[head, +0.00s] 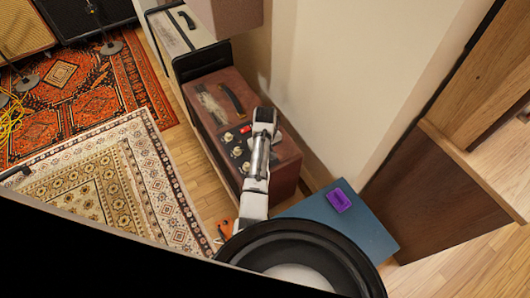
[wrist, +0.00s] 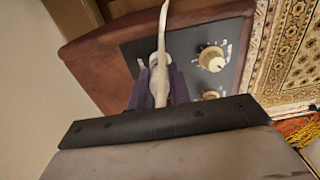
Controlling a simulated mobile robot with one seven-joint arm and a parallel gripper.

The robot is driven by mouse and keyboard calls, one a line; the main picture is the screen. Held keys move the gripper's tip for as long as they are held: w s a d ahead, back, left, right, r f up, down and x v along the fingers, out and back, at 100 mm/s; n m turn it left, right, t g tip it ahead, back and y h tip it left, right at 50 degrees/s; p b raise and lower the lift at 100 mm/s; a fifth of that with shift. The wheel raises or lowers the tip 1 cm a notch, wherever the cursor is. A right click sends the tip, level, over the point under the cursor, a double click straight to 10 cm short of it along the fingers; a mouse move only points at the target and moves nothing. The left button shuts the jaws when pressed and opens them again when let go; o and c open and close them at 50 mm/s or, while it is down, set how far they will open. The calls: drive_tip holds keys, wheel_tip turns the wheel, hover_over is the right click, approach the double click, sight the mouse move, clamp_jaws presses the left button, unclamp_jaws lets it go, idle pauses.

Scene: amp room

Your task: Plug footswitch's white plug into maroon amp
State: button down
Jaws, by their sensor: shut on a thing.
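The maroon amp (head: 289,163) stands against the wall in the head view, with its dark control panel and pale knobs facing up. Its maroon casing (wrist: 92,60) and panel with cream knobs (wrist: 211,58) fill much of the wrist view. My gripper (wrist: 160,92) is shut on the white plug (wrist: 160,70), between its dark purple fingers. A white cable runs from the plug to the top of the wrist view. The plug is over the panel; whether it touches a socket cannot be told. In the head view my arm covers part of the panel. I cannot identify the footswitch.
A blue box (head: 365,232) with a purple object (head: 340,200) on it stands right of the amp. A pale amp (head: 172,40) stands behind. Patterned rugs (head: 85,185) cover the floor at left. An orange object (head: 225,228) lies on the floor near my arm.

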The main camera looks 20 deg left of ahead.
drive_tip(key=shift+f, duration=0.45)
idle(0.3)
drive_tip(key=c, duration=1.2)
unclamp_jaws()
drive_tip(key=shift+r, duration=0.15)
wheel_tip(320, 180, up, 14)
drive_tip(key=shift+f, duration=0.2)
